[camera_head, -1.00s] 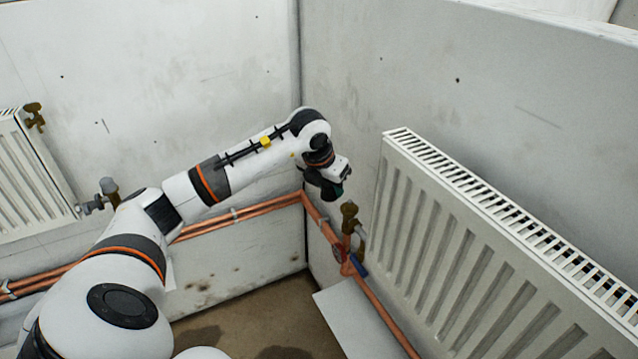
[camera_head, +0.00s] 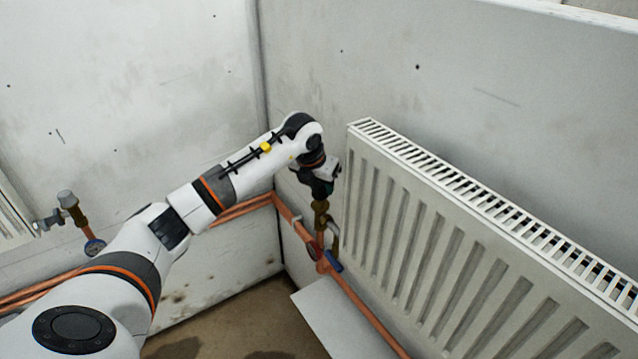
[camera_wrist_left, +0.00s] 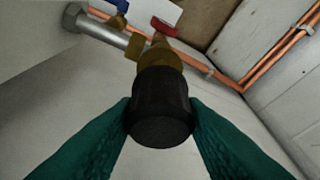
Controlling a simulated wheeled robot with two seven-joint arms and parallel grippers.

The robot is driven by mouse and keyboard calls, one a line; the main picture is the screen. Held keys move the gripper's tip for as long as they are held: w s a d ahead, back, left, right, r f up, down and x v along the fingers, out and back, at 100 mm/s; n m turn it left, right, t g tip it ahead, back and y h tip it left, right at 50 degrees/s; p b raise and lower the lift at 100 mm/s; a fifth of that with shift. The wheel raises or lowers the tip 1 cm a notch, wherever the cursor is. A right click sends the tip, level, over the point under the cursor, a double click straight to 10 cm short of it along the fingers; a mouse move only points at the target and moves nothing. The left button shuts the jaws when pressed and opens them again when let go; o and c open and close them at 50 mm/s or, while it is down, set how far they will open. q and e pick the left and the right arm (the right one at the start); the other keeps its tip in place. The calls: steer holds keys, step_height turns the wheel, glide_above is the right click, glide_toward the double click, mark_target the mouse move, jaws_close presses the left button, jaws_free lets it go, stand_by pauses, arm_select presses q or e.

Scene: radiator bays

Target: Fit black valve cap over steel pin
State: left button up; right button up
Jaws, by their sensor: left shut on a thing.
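The black valve cap (camera_wrist_left: 162,108) is a dark cylinder between the green fingertips of my left gripper (camera_head: 322,188). In the left wrist view the gripper is shut on it from both sides. The brass valve (camera_wrist_left: 160,55) lies right behind the cap in that view, in line with it. In the head view the valve (camera_head: 320,213) stands directly below my left gripper, close to it. The steel pin is hidden; I cannot tell whether the cap is around it or just above it. My right gripper is not in view.
A white radiator (camera_head: 450,220) stands close right of the valve. Copper pipes (camera_head: 290,215) run along the walls, with a blue-handled valve (camera_head: 334,265) below. Another valve with a grey cap (camera_head: 67,198) is at the left. A pale panel (camera_head: 325,320) lies low in front.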

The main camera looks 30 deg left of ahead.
arm_select(q)
steer(key=shift+f, duration=0.1)
stand_by(0.5)
steer(key=shift+f+b, duration=1.15)
steer(key=shift+f, duration=0.25)
stand_by(0.9)
steer(key=o, duration=1.5)
steer(key=shift+r+p, duration=1.8)
steer(key=shift+r, duration=0.85)
